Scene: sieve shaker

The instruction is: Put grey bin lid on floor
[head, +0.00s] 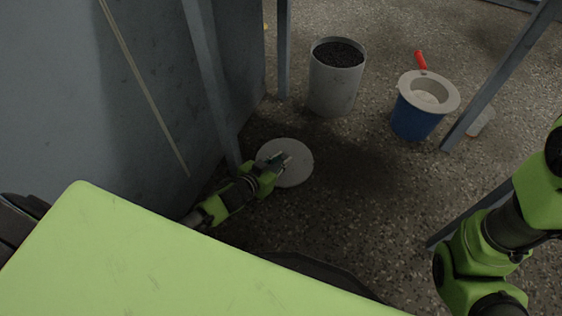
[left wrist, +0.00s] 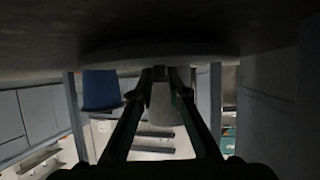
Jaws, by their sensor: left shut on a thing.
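The grey bin lid (head: 298,173) is a flat round disc low over the floor, in the middle of the head view. My left gripper (head: 281,162) is shut on the lid's knob, which the fingers largely hide. In the left wrist view, the fingertips (left wrist: 160,76) meet just against the lid (left wrist: 205,52), with the floor behind it. The lid looks flat and at or very near the floor; I cannot tell whether it touches. My right gripper is out of view; only part of that arm shows at the right.
An open grey bin (head: 332,92) with dark contents stands behind the lid. A blue bucket (head: 415,122) with a pale rim and a red-handled tool (head: 421,60) stand to its right. Grey frame legs (head: 283,50) rise nearby. Floor right of the lid is clear.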

